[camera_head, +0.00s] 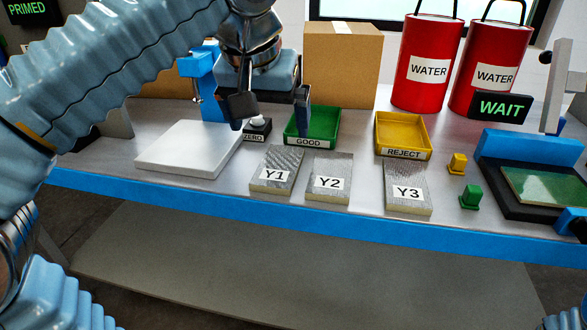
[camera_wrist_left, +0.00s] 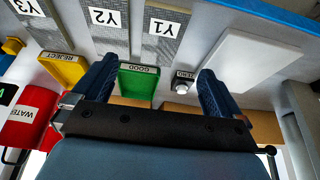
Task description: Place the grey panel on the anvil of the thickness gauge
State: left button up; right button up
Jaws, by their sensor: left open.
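Three grey, woven-looking panels with tan edges lie flat on the bench: Y1 (camera_head: 277,171), Y2 (camera_head: 329,180) and Y3 (camera_head: 407,190). They also show at the top of the left wrist view: Y1 (camera_wrist_left: 160,43), Y2 (camera_wrist_left: 105,32) and Y3 (camera_wrist_left: 30,20). A blue frame (camera_head: 203,82), apparently the thickness gauge, stands at the back left, partly behind my left arm. I cannot make out its anvil. My left gripper (camera_head: 271,113) is open and empty above the bench, behind Y1 and near the green tray. Its fingers (camera_wrist_left: 157,72) also show apart in the wrist view. My right gripper is not in view.
A white slab (camera_head: 188,149) lies left of Y1. A ZERO button (camera_head: 257,128), green GOOD tray (camera_head: 312,128) and yellow REJECT tray (camera_head: 403,135) stand behind the panels. Red WATER cans (camera_head: 428,65), a WAIT sign (camera_head: 500,107) and small blocks (camera_head: 471,196) are to the right.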

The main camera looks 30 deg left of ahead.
pick_arm(q)
send_over(277, 169)
jog(key=s+d, duration=0.1)
jog(key=s, duration=0.2)
jog(key=f, duration=0.4)
jog(key=f+b, duration=0.1)
jog(key=f, duration=0.1)
jog(key=shift+w+f, duration=0.25)
jog(key=shift+f, duration=0.05)
jog(key=x, duration=0.5)
jog(key=shift+s+a+f, duration=0.15)
jog(key=c, duration=1.1)
